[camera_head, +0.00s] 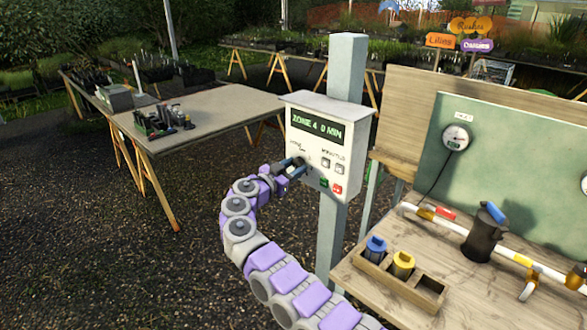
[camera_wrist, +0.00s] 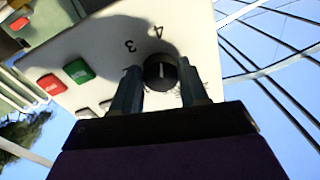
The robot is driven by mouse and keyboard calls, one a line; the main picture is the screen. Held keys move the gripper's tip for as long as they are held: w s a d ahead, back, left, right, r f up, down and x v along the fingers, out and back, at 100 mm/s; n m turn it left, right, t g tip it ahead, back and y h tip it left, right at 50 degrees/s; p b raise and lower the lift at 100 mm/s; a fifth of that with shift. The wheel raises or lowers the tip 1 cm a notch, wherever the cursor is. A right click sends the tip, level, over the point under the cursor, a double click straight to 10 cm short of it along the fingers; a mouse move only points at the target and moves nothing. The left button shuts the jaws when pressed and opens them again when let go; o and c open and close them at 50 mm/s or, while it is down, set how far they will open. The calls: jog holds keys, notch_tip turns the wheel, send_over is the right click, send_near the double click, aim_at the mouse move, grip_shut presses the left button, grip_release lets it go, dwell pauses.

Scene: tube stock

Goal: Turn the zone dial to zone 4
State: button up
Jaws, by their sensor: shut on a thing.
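The white control box (camera_head: 325,140) is fixed to a grey post, and its green display (camera_head: 317,126) reads "ZONE 4 0 MIN". My gripper (camera_head: 297,166) reaches the left part of the box's face and hides the dial there. In the wrist view, the round black zone dial (camera_wrist: 161,73) sits between the two fingers of my gripper (camera_wrist: 158,78), which is shut on it. The dial's pale mark points up in that view, toward the printed 4. A printed 3 is beside it; other numbers are partly hidden by the fingers.
A green button (camera_head: 324,183) and a red button (camera_head: 337,188) sit low on the box. A wooden bench (camera_head: 375,290) at the right holds a divided tray with blue and yellow parts. A table (camera_head: 205,118) stands behind left.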

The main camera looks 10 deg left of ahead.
jog(key=shift+f, duration=0.2)
dwell(0.3)
jog(key=o, duration=0.9)
jog(key=shift+w+a+f, duration=0.1)
jog(key=shift+w+a, duration=0.05)
jog(key=shift+w, duration=0.1)
jog(key=shift+c, duration=0.2)
jog(key=shift+o, duration=1)
jog(key=shift+s+r, duration=0.15)
jog(key=shift+r, duration=0.05)
jog(key=shift+s, duration=0.1)
jog(key=p+v, duration=0.1)
jog(key=v, duration=1.6)
jog(key=shift+a, duration=0.2)
